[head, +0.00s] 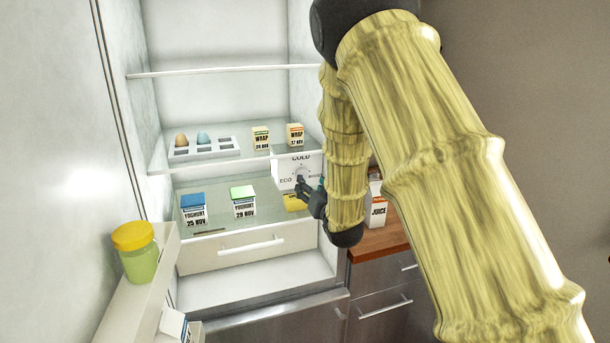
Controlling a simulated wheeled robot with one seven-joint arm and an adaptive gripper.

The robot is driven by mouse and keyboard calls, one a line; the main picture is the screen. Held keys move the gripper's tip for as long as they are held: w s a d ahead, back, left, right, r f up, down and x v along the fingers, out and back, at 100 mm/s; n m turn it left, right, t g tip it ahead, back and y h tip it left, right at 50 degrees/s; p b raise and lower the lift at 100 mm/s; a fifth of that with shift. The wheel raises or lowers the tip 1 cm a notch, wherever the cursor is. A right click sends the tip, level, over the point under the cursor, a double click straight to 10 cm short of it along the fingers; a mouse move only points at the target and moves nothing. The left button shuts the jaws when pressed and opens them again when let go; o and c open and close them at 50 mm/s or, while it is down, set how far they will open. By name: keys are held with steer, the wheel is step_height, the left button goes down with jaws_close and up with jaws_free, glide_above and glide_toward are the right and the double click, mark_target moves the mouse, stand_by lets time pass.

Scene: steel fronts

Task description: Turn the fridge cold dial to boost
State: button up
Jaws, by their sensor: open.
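The cold dial (301,173) is a small round knob on a white panel (285,165) inside the open fridge, under the middle shelf. The panel reads COLD at the top, ECO at the left and a partly hidden word at the right. My gripper (304,190) is open, just in front of the dial's lower part. I cannot tell whether its fingers touch the dial. The dial's pointer is too small to read, and my gripper hides part of the panel's right side.
An egg tray (205,152) and two wrap boxes (261,138) stand on the shelf above. Yoghurt boxes (194,212) stand on the lower shelf, left of my gripper. A jar (136,252) sits in the door rack. A juice carton (378,213) stands on the wooden counter at right.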

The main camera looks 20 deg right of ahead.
mark_target(304, 176)
steer(key=w+p, duration=0.2)
steer(key=w, duration=0.4)
steer(key=shift+w+a, duration=0.15)
steer(key=shift+w, duration=0.2)
steer(key=c, duration=1)
